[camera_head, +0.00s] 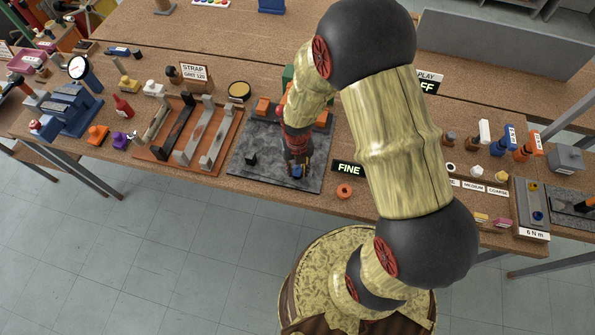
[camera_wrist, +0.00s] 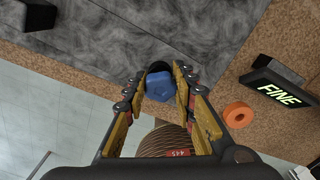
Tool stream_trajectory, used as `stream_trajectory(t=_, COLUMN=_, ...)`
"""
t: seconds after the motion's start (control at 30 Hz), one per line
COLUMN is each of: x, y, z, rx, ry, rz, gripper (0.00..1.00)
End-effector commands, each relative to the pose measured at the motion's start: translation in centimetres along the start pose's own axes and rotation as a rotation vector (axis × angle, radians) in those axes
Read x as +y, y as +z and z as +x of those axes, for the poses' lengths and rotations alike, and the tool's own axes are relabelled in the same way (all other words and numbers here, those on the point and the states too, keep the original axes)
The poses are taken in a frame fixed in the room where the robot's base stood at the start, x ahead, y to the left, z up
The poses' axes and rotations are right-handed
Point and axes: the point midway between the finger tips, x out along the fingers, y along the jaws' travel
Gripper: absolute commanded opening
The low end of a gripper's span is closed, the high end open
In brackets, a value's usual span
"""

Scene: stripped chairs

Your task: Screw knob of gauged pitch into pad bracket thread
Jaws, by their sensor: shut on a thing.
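A blue knob (camera_wrist: 160,87) sits between the fingertips of my gripper (camera_wrist: 160,82) in the wrist view, and the gripper is shut on it. A round black part (camera_wrist: 158,66) shows just behind the knob; I cannot tell whether it is the pad bracket or whether the knob is threaded into it. In the head view my gripper (camera_head: 297,168) points down over the front of the dark grey mat (camera_head: 277,172), with a bit of blue at its tip. The fingers and arm hide most of the contact. A lit sign reading FINE (camera_head: 349,169) stands to the right.
An orange ring (camera_head: 344,190) lies on the bench by the sign and shows in the wrist view (camera_wrist: 238,114). A black block (camera_head: 250,158) stands on the mat. An orange-brown tray (camera_head: 163,152) with several bars lies left. The bench's front edge is close.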

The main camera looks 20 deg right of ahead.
Motion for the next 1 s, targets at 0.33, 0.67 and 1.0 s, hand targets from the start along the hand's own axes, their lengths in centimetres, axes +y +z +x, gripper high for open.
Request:
stream_trajectory(t=0.33, x=0.0, y=-0.05, z=0.07, rx=0.001, ry=0.0, rz=0.31, gripper=0.0)
stream_trajectory(t=0.67, x=0.0, y=-0.08, z=0.11, rx=0.001, ry=-0.001, rz=0.735, gripper=0.0)
stream_trajectory(t=1.0, x=0.01, y=-0.12, z=0.18, rx=0.002, ry=-0.001, rz=1.014, gripper=0.0)
